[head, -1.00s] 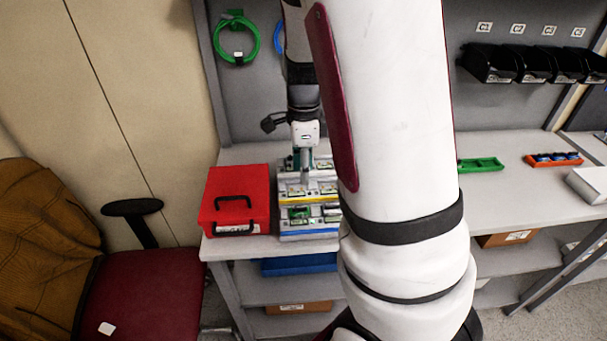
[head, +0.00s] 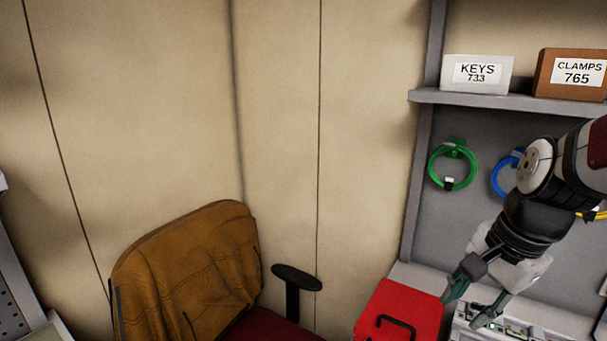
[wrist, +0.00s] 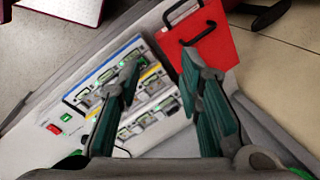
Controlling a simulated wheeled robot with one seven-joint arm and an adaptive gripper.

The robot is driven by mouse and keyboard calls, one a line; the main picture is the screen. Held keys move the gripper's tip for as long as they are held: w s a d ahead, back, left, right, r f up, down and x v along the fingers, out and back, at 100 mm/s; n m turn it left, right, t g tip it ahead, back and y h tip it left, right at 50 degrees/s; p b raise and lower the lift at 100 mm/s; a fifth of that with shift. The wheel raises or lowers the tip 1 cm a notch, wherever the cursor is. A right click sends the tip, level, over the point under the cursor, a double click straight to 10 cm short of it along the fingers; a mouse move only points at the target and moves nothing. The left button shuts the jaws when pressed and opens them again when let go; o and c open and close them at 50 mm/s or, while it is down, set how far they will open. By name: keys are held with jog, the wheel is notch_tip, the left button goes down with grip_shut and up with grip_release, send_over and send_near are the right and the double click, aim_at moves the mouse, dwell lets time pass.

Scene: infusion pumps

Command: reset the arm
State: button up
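My gripper (head: 466,308) is at the right of the head view, pointing down and left. Its two teal-padded fingers are spread apart. In the wrist view my gripper (wrist: 160,60) is also open, with nothing held between its fingers. The rack of infusion pumps (head: 520,328) is behind and below it on the bench, cut off by the lower edge of the head view. In the wrist view the pump rack (wrist: 150,108) lies beneath the fingers, with green-lit screens and blue and yellow stripes. The fingers partly hide it.
A red case (head: 400,305) with a black handle stands left of the rack. A chair with a brown jacket (head: 195,270) is left of the bench. Green (head: 452,165) and blue coils hang behind. A shelf above holds KEYS (head: 477,74) and CLAMPS (head: 570,74) boxes.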

jog(key=s+a+r+n+t, duration=0.1)
jog(key=s+a+r+n, duration=0.2)
jog(key=s+n, duration=0.2)
jog(key=s+a+r+n+t+h, duration=0.1)
jog(key=s+a+r+n+t, duration=0.1)
jog(key=n, duration=0.6)
jog(key=shift+s+a+r, duration=0.9)
jog(key=shift+s+r, duration=0.35)
jog(key=shift+s, duration=0.45)
